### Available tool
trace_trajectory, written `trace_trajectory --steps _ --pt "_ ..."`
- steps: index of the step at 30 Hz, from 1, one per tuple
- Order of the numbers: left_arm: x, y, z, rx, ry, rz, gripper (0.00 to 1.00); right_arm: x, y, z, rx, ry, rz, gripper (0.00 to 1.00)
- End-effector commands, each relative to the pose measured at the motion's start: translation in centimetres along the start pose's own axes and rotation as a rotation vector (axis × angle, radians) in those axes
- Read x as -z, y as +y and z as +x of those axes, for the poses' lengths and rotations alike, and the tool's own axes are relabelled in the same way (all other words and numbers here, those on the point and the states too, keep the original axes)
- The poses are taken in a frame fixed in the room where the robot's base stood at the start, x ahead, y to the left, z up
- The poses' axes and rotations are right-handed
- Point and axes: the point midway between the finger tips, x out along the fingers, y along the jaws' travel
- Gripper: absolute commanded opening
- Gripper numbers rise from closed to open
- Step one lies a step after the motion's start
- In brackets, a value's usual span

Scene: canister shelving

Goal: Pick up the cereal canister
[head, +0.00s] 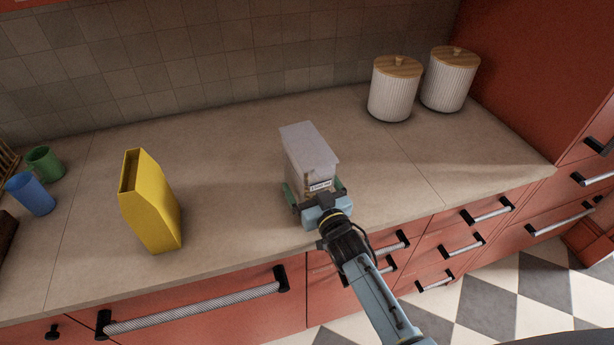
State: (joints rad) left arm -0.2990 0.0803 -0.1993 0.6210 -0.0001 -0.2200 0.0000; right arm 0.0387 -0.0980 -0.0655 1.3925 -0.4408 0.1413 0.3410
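The cereal canister (308,150) is a pale, see-through box with a white lid and a small label low on its front. It stands near the front edge of the counter, at the middle of the head view. My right gripper (317,192) reaches in from the lower right, with one finger on each side of the canister's lower part. The fingers are spread about the canister's width, and I cannot tell whether they press on it. The gripper's body hides the canister's lower front. My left gripper is not in view.
A yellow open-topped box (150,205) stands left on the counter (235,190). A blue cup (30,194) and a green mug (45,163) are at the far left. Two white ribbed jars with wooden lids (394,90) (450,80) stand at the back right. The counter between is clear.

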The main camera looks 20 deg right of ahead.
Motion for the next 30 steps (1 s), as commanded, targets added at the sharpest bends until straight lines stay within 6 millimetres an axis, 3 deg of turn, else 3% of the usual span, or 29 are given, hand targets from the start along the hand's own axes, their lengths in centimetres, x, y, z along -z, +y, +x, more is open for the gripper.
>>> trace_trajectory --steps 6,21,30 --pt "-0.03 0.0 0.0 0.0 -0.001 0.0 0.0 -0.04 -0.01 0.04 0.0 -0.001 0.001 0.94" --pt "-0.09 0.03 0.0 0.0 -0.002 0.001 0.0 0.19 -0.02 0.08 0.001 0.005 0.001 0.3" --pt "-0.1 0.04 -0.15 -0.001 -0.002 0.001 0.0 0.87 0.02 0.1 0.001 0.007 -0.001 0.3"
